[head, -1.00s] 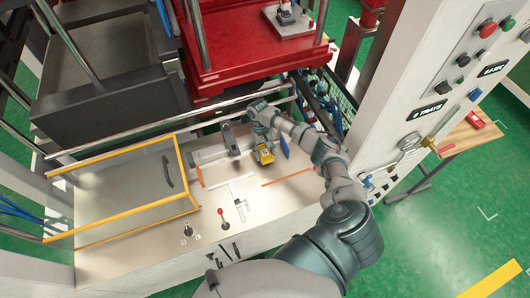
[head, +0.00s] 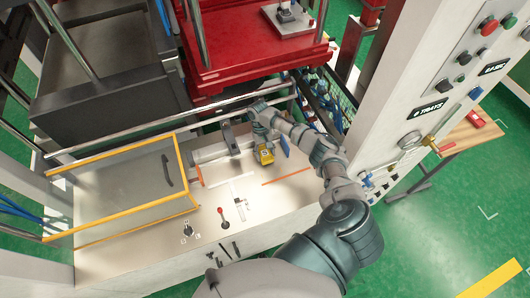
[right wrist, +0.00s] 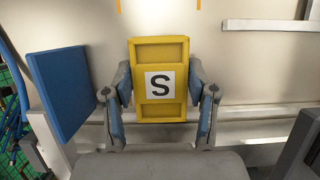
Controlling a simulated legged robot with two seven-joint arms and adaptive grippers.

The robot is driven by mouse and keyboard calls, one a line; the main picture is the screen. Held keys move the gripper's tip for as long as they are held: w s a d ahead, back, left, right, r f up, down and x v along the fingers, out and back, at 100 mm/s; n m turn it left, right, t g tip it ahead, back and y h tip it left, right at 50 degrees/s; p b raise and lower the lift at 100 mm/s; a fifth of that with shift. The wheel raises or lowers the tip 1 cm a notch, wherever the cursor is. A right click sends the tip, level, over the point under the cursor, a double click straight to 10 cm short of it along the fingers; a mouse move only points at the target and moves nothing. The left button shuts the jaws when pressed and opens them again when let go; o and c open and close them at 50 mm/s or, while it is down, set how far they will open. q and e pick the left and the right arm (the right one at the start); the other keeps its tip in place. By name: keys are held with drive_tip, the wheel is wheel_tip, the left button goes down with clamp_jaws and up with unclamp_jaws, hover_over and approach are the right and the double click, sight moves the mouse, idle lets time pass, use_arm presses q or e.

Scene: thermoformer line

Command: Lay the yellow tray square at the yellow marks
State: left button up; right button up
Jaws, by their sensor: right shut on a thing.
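The yellow tray (head: 265,156) is small and stands over the pale bench near its back edge in the head view. In the right wrist view the tray (right wrist: 174,50) shows a white label with a black S. My right gripper (right wrist: 160,88) is shut on it, with one finger at each side. In the head view my right gripper (head: 262,143) reaches it from behind. Two short yellow-orange marks, a left one (right wrist: 118,5) and a right one (right wrist: 198,4), show beyond the tray at the top of the wrist view. I cannot tell whether the tray touches the bench. My left gripper is out of view.
A blue plate (right wrist: 62,92) stands close beside the tray. White bars (head: 240,184), an orange strip (head: 287,176) and a red-knobbed lever (head: 222,214) are on the bench (head: 160,240). A clear guard with an orange frame (head: 120,157) stands left. The red press (head: 250,50) is behind.

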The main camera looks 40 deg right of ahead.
drive_tip(key=shift+f, duration=0.85)
drive_tip(key=o, duration=1.6)
drive_tip(key=v, duration=1.2)
drive_tip(key=shift+w+d, duration=0.1)
drive_tip(key=shift+f, duration=0.1)
